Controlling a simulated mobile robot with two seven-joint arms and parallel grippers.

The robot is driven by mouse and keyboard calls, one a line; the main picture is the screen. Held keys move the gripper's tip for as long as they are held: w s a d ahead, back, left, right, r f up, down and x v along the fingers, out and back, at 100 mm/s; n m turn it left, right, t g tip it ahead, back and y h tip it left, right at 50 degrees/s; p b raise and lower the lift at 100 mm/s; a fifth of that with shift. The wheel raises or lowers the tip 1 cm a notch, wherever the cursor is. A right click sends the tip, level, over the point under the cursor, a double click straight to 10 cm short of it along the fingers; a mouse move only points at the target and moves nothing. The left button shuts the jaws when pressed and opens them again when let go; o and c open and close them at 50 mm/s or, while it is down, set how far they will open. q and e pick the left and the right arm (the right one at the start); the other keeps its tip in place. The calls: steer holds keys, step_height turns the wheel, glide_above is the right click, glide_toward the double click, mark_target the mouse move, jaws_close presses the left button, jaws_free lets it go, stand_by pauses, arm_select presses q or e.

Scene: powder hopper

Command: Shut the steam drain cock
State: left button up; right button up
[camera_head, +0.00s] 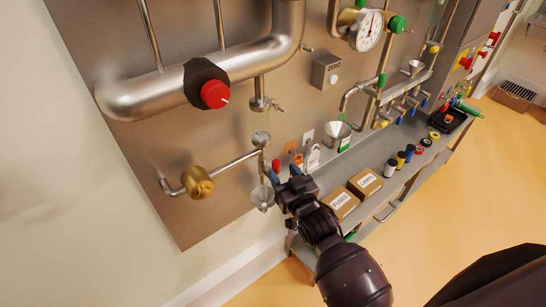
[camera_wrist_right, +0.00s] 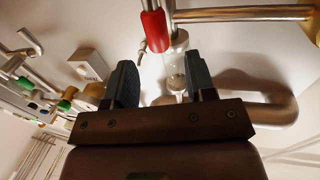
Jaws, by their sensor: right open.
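A small red-sleeved handle (camera_head: 276,165), likely the lever of the steam drain cock, stands on the thin pipework low on the metal panel. In the wrist view the red handle (camera_wrist_right: 155,30) hangs beside a clear glass piece (camera_wrist_right: 178,62), ahead of the fingertips. My right gripper (camera_head: 281,174) is just below the handle in the head view. In the wrist view its two dark jaws (camera_wrist_right: 162,78) are apart with nothing gripped. The handle appears beyond the tips, and I see no contact. The cock's body is partly hidden by my gripper. My left gripper is not in view.
A small clear funnel (camera_head: 262,197) sits close by my gripper. A large pipe with a red knob (camera_head: 214,94) is above. Two cardboard boxes (camera_head: 365,183) stand on the shelf to the right.

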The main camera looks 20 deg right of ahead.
mark_target(278, 165)
steer(key=w, duration=0.6)
steer(key=shift+w+a, duration=0.35)
steer(key=shift+a, duration=0.05)
jaws_close()
